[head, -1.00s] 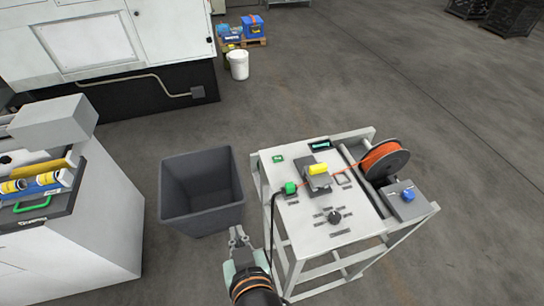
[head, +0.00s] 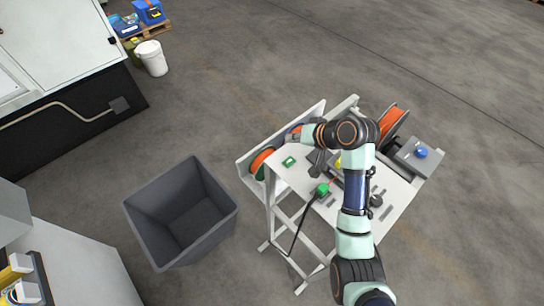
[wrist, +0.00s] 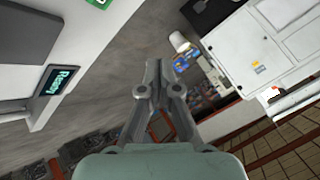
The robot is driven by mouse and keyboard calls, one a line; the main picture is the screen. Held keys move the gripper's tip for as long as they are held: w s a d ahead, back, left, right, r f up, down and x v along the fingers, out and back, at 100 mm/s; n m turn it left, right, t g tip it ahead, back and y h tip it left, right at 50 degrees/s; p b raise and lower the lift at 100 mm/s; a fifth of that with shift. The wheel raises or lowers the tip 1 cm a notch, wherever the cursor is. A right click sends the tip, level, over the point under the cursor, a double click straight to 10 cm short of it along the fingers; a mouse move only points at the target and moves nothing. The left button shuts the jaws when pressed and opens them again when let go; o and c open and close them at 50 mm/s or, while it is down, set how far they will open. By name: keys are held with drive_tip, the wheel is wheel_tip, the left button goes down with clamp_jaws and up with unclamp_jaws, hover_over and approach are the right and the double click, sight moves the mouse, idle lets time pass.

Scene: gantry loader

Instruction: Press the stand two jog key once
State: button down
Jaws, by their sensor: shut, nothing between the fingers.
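The white-topped stand (head: 385,215) is in the middle right of the head view, with my arm lying across it. I cannot make out which of its small parts is the jog key. A small green and white square (head: 289,161) sits near its back left corner. A lit display reading "Ready" (wrist: 58,82) is at the left of the wrist view. My gripper (head: 293,137) is past the back edge of the worktop, pointing left. In the wrist view its fingers (wrist: 153,64) are closed together, empty and apart from the display.
An orange reel (head: 392,124) and a blue knob (head: 421,152) are at the right. A dark bin (head: 155,230) stands on open floor.

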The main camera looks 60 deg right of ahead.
drive_tip(key=shift+s+f, duration=0.1)
drive_tip(key=shift+s, duration=0.1)
drive_tip(key=b, duration=0.7)
hover_over(291, 162)
wheel_tip(291, 162, down, 7)
drive_tip(key=shift+r, duration=0.1)
drive_tip(key=shift+f, duration=0.9)
drive_tip(key=shift+f, duration=0.45)
drive_tip(key=shift+f, duration=0.35)
idle(0.8)
drive_tip(key=shift+r+p, duration=0.8)
